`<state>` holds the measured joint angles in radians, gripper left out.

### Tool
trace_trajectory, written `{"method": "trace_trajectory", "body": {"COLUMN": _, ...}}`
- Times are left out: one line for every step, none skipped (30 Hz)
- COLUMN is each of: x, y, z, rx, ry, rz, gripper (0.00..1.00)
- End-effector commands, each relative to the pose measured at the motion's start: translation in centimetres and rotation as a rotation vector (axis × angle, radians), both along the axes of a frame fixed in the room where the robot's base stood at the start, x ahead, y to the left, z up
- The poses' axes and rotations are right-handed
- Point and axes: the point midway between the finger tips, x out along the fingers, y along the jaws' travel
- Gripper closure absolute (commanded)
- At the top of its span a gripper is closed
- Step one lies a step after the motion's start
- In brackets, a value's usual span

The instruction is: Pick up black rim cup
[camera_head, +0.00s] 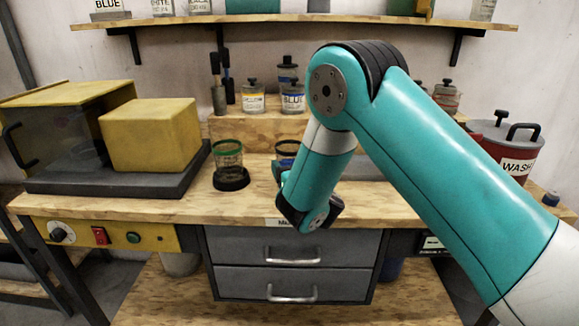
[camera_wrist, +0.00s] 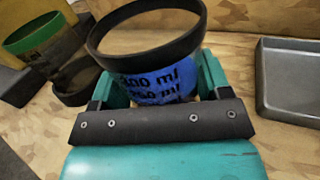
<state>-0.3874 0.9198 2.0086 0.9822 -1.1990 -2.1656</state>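The black rim cup (camera_wrist: 160,83) has a wide black rim and a blue band with dark ml markings. In the wrist view it is between the two teal fingers of my gripper (camera_wrist: 165,88), one at each side. No clear gap shows between fingers and cup, but I cannot tell whether they press on it. Its lower part is hidden behind the gripper's dark crossbar. In the head view only part of the cup (camera_head: 287,148) shows at the workbench, left of my arm, and my wrist hides the rest. I cannot tell whether it touches the bench.
A green-rimmed cup (camera_head: 228,150) with a black base stands close by on the left of the workbench (camera_head: 130,206). A grey tray (camera_wrist: 290,85) lies to the right. A wooden step with jars (camera_head: 293,98) is behind. A yellow box (camera_head: 150,135) is further left.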

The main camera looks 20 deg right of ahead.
Motion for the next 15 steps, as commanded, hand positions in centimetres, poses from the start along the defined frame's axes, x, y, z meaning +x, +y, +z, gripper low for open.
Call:
{"method": "trace_trajectory", "body": {"x": 0.00, "y": 0.01, "z": 0.00, "rx": 0.000, "ry": 0.000, "rz": 0.000, "gripper": 0.41}}
{"method": "trace_trajectory", "body": {"x": 0.00, "y": 0.00, "z": 0.00, "rx": 0.000, "ry": 0.000, "rz": 0.000, "gripper": 0.48}}
{"method": "trace_trajectory", "body": {"x": 0.00, "y": -0.01, "z": 0.01, "rx": 0.000, "ry": 0.000, "rz": 0.000, "gripper": 0.57}}
{"method": "trace_trajectory", "body": {"x": 0.00, "y": -0.07, "z": 0.01, "rx": 0.000, "ry": 0.000, "rz": -0.001, "gripper": 0.60}}
{"method": "trace_trajectory", "body": {"x": 0.02, "y": -0.11, "z": 0.07, "rx": 0.000, "ry": -0.002, "rz": -0.001, "gripper": 0.60}}
{"method": "trace_trajectory", "body": {"x": 0.01, "y": -0.13, "z": 0.07, "rx": 0.000, "ry": -0.002, "rz": -0.001, "gripper": 0.60}}
{"method": "trace_trajectory", "body": {"x": 0.01, "y": -0.13, "z": 0.08, "rx": 0.000, "ry": -0.002, "rz": -0.001, "gripper": 0.60}}
{"method": "trace_trajectory", "body": {"x": 0.01, "y": -0.13, "z": 0.08, "rx": 0.000, "ry": -0.001, "rz": -0.001, "gripper": 0.60}}
{"method": "trace_trajectory", "body": {"x": 0.01, "y": -0.13, "z": 0.08, "rx": 0.000, "ry": -0.001, "rz": -0.001, "gripper": 0.60}}
{"method": "trace_trajectory", "body": {"x": 0.01, "y": -0.13, "z": 0.11, "rx": 0.000, "ry": -0.002, "rz": -0.001, "gripper": 0.60}}
{"method": "trace_trajectory", "body": {"x": 0.01, "y": -0.13, "z": 0.16, "rx": 0.000, "ry": -0.002, "rz": -0.001, "gripper": 0.60}}
{"method": "trace_trajectory", "body": {"x": 0.02, "y": -0.14, "z": 0.30, "rx": 0.000, "ry": -0.002, "rz": -0.001, "gripper": 0.60}}
{"method": "trace_trajectory", "body": {"x": 0.02, "y": -0.14, "z": 0.45, "rx": 0.000, "ry": -0.002, "rz": -0.001, "gripper": 0.60}}
{"method": "trace_trajectory", "body": {"x": 0.02, "y": -0.15, "z": 0.65, "rx": 0.000, "ry": -0.002, "rz": -0.002, "gripper": 0.60}}
{"method": "trace_trajectory", "body": {"x": 0.02, "y": -0.15, "z": 1.00, "rx": 0.000, "ry": -0.002, "rz": -0.002, "gripper": 0.60}}
